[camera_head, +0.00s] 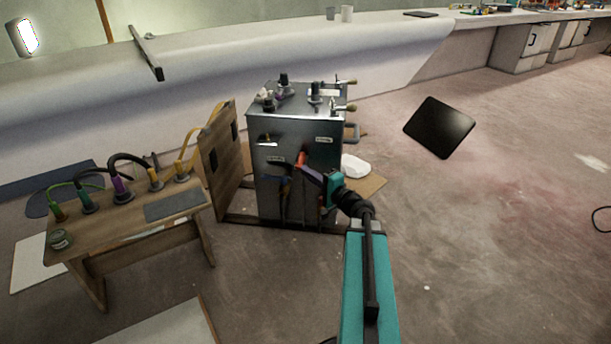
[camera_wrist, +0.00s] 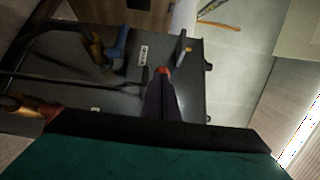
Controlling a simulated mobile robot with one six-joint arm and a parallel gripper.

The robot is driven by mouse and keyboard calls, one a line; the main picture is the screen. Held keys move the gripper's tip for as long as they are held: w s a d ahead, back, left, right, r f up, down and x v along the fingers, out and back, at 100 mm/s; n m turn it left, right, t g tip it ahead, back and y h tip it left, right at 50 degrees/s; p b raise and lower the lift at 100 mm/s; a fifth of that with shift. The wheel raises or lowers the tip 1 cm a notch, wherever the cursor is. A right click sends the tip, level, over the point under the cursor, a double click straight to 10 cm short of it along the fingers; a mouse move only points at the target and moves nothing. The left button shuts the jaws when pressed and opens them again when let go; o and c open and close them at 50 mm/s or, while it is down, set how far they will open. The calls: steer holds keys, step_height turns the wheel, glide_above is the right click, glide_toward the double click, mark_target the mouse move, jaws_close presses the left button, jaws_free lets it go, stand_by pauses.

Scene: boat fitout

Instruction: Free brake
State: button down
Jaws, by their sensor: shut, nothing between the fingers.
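A grey metal cabinet (camera_head: 305,125) stands on the floor, with knobs and brass-tipped fittings on its top. Its front carries a small brass lever (camera_head: 268,142), which also shows in the wrist view (camera_wrist: 184,48). Below it is a white label plate (camera_wrist: 143,54), then a blue handle (camera_wrist: 117,46) beside a brown one (camera_wrist: 94,47). I cannot tell which part is the brake. My gripper (camera_head: 301,160) is shut and empty, its orange-red tip in front of the cabinet face. In the wrist view its tip (camera_wrist: 164,72) is right of the label; contact cannot be told.
A wooden bench (camera_head: 130,220) with several coloured plugs and cables stands left of the cabinet. An upright wooden panel (camera_head: 219,160) adjoins the cabinet's left side. A white lump (camera_head: 355,166) lies at its right. A black panel (camera_head: 440,127) is farther right; the right-hand floor is mostly clear.

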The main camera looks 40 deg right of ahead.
steer(key=shift+a, duration=0.1)
steer(key=a, duration=0.1)
steer(key=s+a+p, duration=0.1)
steer(key=a, duration=0.1)
steer(key=s+a+p, duration=0.1)
steer(key=shift+s+a+r, duration=0.15)
steer(key=shift+s+a, duration=0.05)
steer(key=shift+a, duration=0.1)
steer(key=shift+a, duration=0.1)
steer(key=p, duration=0.1)
steer(key=a+p, duration=0.1)
steer(key=shift+s+p, duration=0.2)
steer(key=shift+p, duration=0.2)
steer(key=shift+s+a+p, duration=0.25)
steer(key=shift+a+p, duration=0.1)
steer(key=shift+p, duration=0.85)
